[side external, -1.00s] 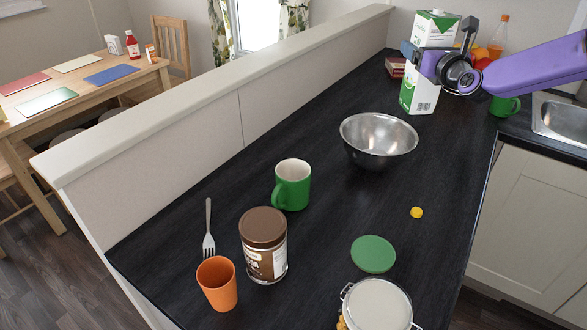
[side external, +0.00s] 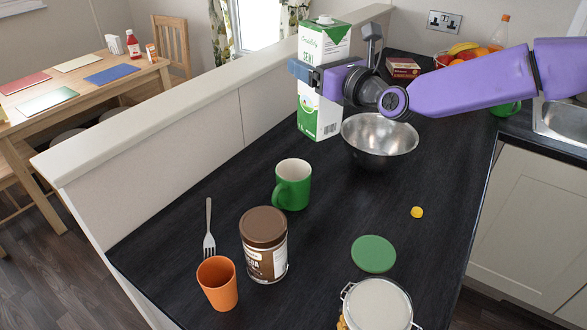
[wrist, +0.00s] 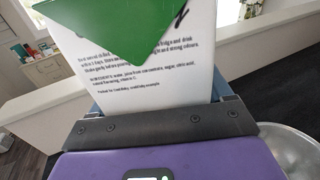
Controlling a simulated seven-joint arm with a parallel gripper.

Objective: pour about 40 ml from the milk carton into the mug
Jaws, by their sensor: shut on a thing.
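The milk carton (side external: 320,112), white and green, is upright in my gripper (side external: 312,78), behind and to the left of the steel bowl in the side view. In the wrist view the carton's printed side (wrist: 150,50) fills the space between my jaws. I cannot tell if its base touches the counter. A green mug (side external: 292,184) stands upright on the counter, nearer the camera than the carton, its handle to the left. The mug's pale inside shows no clear contents. The carton has a cap-like top (side external: 324,20); whether it is open I cannot tell.
A steel bowl (side external: 379,140) stands right of the carton. A brown cocoa tin (side external: 265,250), orange cup (side external: 217,284), fork (side external: 208,230), green lid (side external: 373,254), jar (side external: 377,306) and yellow cap (side external: 416,212) lie nearer. A low wall (side external: 190,120) borders the counter's left. A second green mug (side external: 506,108) is back right.

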